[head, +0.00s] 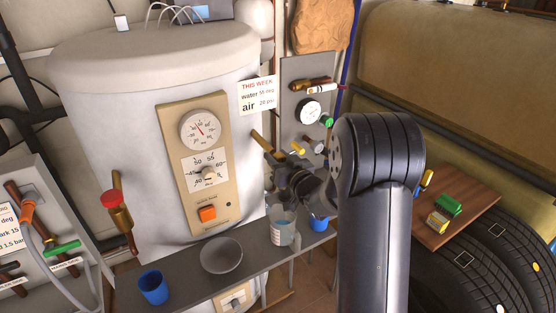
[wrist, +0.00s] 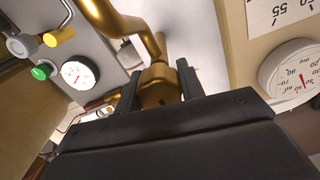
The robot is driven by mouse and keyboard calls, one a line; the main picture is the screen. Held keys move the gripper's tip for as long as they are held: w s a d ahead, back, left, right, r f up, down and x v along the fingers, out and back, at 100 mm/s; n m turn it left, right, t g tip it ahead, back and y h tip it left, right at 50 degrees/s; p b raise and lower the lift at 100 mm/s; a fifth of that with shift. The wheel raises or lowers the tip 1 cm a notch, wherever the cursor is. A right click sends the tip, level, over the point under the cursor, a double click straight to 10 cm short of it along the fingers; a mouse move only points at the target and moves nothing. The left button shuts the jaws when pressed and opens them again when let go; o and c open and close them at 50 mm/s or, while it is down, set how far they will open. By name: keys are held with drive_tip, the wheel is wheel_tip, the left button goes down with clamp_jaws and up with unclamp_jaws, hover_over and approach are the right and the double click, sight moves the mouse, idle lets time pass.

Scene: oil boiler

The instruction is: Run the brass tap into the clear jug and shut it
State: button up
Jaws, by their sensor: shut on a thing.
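The brass tap (head: 263,142) sticks out at the right side of the white boiler. Its curved brass pipe and rounded brass part (wrist: 157,88) show close up in the wrist view. My gripper (head: 275,183) is shut on that brass part, one dark finger on each side. The clear jug (head: 282,228) stands upright on the grey bench below my gripper, with a pale label or scale on its front. My gripper and arm hide the tap's outlet, and I cannot tell whether water runs.
On the grey bench (head: 262,258) are a grey bowl (head: 221,262) and a blue cup (head: 153,287). Another blue cup (head: 319,223) is right of the jug. A gauge panel (head: 294,100) stands behind the tap. A red-topped brass valve (head: 116,210) is at left.

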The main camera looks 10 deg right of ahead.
drive_tip(key=shift+m, duration=0.7)
drive_tip(key=o, duration=1)
drive_tip(key=shift+s, duration=0.1)
drive_tip(key=b+v, duration=0.2)
drive_tip(key=v, duration=0.8)
drive_tip(key=shift+s+d+b, duration=0.15)
drive_tip(key=shift+s+b, duration=0.15)
drive_tip(key=shift+s, duration=0.05)
